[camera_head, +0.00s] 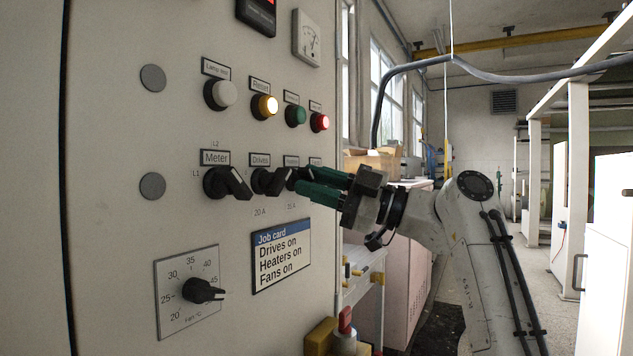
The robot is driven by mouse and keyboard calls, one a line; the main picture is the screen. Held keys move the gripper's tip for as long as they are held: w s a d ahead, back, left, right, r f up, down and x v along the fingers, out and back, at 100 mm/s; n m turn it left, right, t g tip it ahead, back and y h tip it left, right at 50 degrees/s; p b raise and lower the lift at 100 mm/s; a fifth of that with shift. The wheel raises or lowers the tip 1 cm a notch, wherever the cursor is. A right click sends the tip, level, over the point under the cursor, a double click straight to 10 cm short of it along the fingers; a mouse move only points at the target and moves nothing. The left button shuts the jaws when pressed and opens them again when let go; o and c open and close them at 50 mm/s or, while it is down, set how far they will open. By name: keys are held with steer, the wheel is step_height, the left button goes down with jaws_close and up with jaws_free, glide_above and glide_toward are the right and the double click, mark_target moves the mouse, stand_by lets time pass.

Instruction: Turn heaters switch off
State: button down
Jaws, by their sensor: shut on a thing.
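A pale control panel (120,250) fills the left side of the view, with a row of black rotary switches. The meter switch (228,183) and the drives switch (272,181) show clearly, both with slanted handles. To their right is a third switch, apparently the heaters switch, under a label (292,160) too small to read. My gripper (299,182), with green fingers, reaches in from the right and is shut on this third switch. The fingers hide most of its handle, so its setting cannot be told. The fourth switch is mostly hidden behind the gripper.
Above the switches are a white button (221,94), a yellow one (264,106), a green one (296,115) and a red one (320,122). Below are a job card (281,257) reading drives, heaters and fans on, and a fan dial (203,291). A shelf cart stands behind.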

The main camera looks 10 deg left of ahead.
steer(key=shift+f+n, duration=0.1)
steer(key=shift+n, duration=0.4)
steer(key=c, duration=1.2)
jaws_free()
steer(key=shift+o, duration=0.2)
steer(key=shift+d, duration=0.1)
steer(key=p+v, duration=0.1)
steer(key=v, duration=0.9)
steer(key=shift+d, duration=0.4)
